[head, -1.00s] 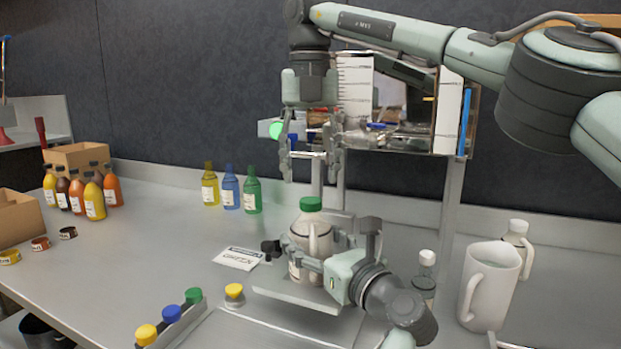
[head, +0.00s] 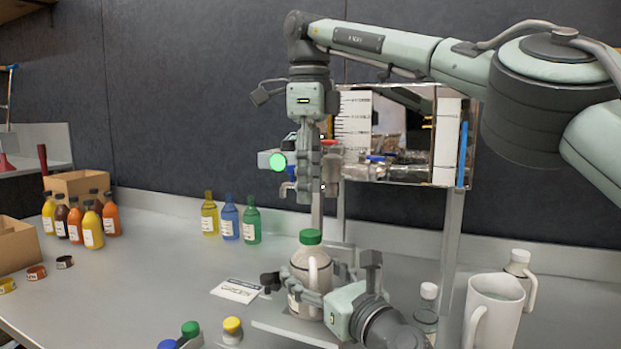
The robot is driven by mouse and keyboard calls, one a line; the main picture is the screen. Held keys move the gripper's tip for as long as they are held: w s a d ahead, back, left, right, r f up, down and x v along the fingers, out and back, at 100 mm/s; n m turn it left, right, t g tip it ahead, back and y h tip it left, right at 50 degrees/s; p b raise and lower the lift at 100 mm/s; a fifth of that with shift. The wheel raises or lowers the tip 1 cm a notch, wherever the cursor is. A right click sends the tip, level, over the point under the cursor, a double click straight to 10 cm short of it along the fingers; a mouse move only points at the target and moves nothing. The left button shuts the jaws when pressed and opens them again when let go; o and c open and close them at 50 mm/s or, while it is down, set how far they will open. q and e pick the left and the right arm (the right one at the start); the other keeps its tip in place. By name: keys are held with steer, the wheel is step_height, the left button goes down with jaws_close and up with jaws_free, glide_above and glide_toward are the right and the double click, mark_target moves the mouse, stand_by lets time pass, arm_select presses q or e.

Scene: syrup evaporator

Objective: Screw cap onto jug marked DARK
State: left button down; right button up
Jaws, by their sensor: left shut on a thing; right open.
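A cream jug (head: 300,265) with a side handle stands upright at the front centre. A green cap (head: 310,237) sits on its mouth and looks level; I cannot tell how tight it is. My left gripper (head: 306,290) is shut on the jug's body from the front right. My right gripper (head: 316,190) points down above the cap, open and empty, with a clear gap to it. Its fingers are seen nearly edge-on. The jug's marking is hidden or unreadable.
The steel evaporator (head: 405,172) stands behind, with its tap near my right gripper. A white pitcher (head: 497,310) and a white-capped jug (head: 517,263) are at right. A small bottle (head: 427,305) is beside my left gripper. Blue (head: 229,217) and other coloured bottles stand at back left. A card (head: 237,290) lies left of the jug.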

mark_target(311, 232)
steer(key=shift+r+n, duration=0.3)
steer(key=shift+n, duration=0.9)
steer(key=shift+w+d+f, duration=0.1)
steer(key=shift+f, duration=3.95)
